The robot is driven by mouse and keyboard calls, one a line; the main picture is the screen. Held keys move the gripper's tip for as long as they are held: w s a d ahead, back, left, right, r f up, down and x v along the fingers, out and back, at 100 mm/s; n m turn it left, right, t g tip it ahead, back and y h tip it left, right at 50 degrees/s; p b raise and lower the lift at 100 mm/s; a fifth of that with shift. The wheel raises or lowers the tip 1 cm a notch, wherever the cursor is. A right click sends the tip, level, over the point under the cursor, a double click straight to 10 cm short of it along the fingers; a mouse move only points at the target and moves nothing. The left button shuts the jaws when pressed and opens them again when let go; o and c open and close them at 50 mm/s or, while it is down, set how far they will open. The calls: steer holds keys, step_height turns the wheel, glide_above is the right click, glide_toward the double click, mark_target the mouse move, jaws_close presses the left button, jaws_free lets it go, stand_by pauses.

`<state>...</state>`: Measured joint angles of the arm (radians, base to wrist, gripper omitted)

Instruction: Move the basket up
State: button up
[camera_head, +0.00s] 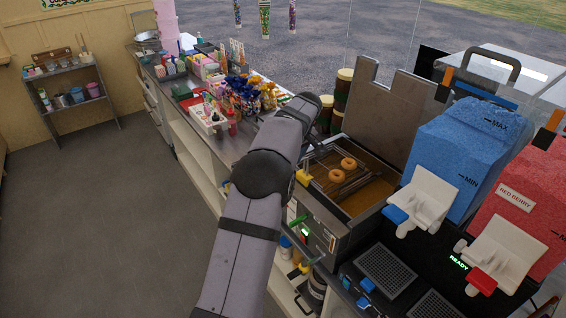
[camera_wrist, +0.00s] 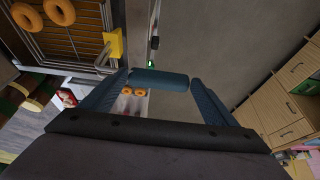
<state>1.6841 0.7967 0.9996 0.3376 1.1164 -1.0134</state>
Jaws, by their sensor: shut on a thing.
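The wire basket (camera_head: 329,165) sits in the fryer (camera_head: 334,224), with two doughnuts (camera_head: 347,163) in it, low in the brown oil. In the wrist view, the basket's wire rim (camera_wrist: 84,66) and the doughnuts (camera_wrist: 60,12) show at the upper left. A yellow block (camera_wrist: 112,46) stands at the basket's near edge. My gripper (camera_wrist: 160,84) is shut on a teal bar, which looks like the basket's handle. The join between bar and basket is not clear. My arm hides the gripper in the head view.
A blue slush machine (camera_head: 466,145) and a red one (camera_head: 528,200) stand right of the fryer. The counter at the back left holds many sweets and bottles (camera_head: 245,92). Metal panels (camera_head: 385,115) rise behind the fryer. The floor (camera_head: 110,210) on the left is clear.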

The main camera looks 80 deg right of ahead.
stand_by(0.3)
steer(key=o, duration=1.7)
steer(key=shift+o, duration=0.2)
steer(key=shift+f, duration=0.15)
steer(key=b+v, duration=0.2)
steer(key=v, duration=0.5)
steer(key=shift+r+b, duration=0.3)
steer(key=shift+b, duration=0.1)
